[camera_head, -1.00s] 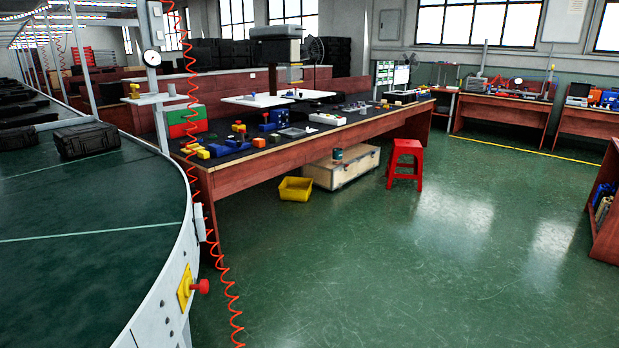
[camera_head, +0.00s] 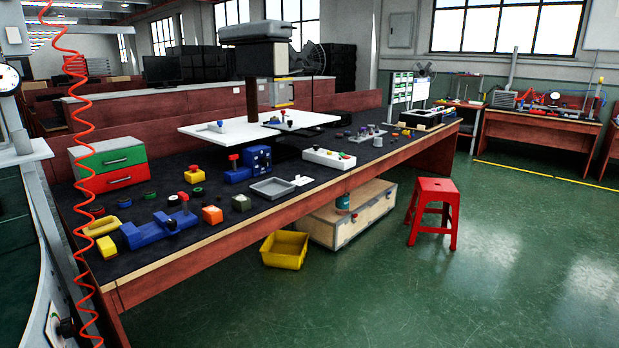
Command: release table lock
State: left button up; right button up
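No part clearly labelled as a table lock can be made out. The long wooden workbench (camera_head: 240,228) with a dark top runs from the lower left to the back right. A blue vise-like device (camera_head: 158,230) is near the front left corner. Neither of my grippers is in view.
A curved conveyor edge (camera_head: 48,290) and a red coiled hose (camera_head: 82,150) are at the left. A yellow bin (camera_head: 285,249), a wooden crate (camera_head: 350,214) and a red stool (camera_head: 434,205) stand on the floor by the bench. The green floor at the right is clear.

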aim_at(233, 157)
jog(key=i+l+u, duration=0.15)
jog(key=i+u, duration=0.15)
jog(key=i, duration=0.25)
jog(key=i+l+u, duration=0.35)
jog(key=i, duration=0.15)
jog(key=i+j, duration=0.05)
